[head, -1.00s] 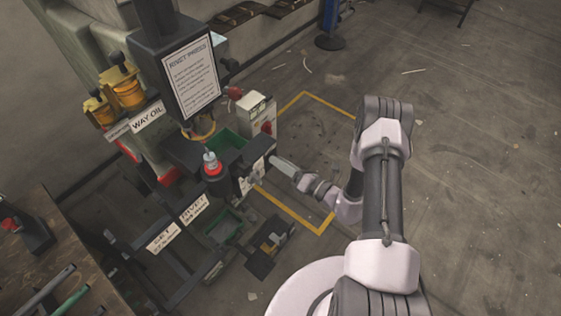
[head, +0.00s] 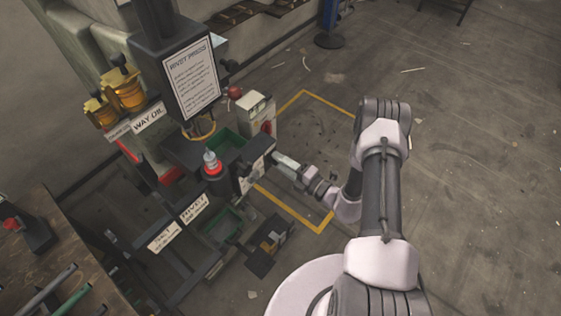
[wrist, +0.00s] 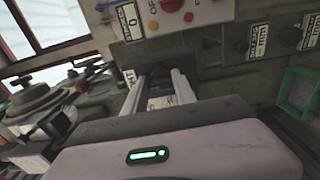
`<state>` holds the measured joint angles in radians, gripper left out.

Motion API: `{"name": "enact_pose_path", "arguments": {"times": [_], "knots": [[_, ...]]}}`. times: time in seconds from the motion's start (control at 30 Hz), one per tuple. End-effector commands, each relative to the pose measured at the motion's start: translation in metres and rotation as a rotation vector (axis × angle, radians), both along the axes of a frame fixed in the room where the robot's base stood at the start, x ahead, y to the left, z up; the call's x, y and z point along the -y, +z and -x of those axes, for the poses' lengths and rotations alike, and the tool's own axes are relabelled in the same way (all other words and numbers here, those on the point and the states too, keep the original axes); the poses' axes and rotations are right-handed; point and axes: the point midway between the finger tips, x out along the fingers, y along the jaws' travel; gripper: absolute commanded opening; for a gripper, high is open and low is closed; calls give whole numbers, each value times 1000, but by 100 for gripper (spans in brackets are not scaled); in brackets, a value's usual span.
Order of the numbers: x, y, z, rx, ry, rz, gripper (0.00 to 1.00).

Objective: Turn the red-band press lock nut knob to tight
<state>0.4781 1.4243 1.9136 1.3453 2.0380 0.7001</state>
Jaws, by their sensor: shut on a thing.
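The rivet press (head: 165,95) stands at left centre in the head view, with a red ring (head: 212,169) around a clear-topped part on its bench. My gripper (head: 276,157) reaches from the right to the dark front panel (head: 250,175) beside that part. In the wrist view my gripper (wrist: 162,82) points at the panel, its two pale fingers shut on a dark knob-like part (wrist: 157,80). The fingers hide most of this part. I cannot read its setting or see a red band on it.
Labelled dark knobs (wrist: 241,46) sit to the right in the wrist view, and a control box with red and orange buttons (wrist: 172,5) is above. Green bins (head: 228,139) are on and under the press. Open floor (head: 480,170) lies to the right.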

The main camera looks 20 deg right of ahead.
Motion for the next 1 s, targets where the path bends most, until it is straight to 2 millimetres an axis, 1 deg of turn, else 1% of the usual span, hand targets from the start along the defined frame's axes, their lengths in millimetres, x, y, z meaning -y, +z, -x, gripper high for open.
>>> {"name": "enact_pose_path", "arguments": {"times": [0.57, 0.6, 0.67, 0.7, 1.0], "knots": [[-1, -1, 1, -19, 1, -23, 0], [0, -1, 1, -19, 1, -23, 39], [0, -1, 1, -18, 1, -24, 50], [0, -1, 1, -18, 1, -23, 55], [1, 0, 1, -17, 0, -22, 55]]}}
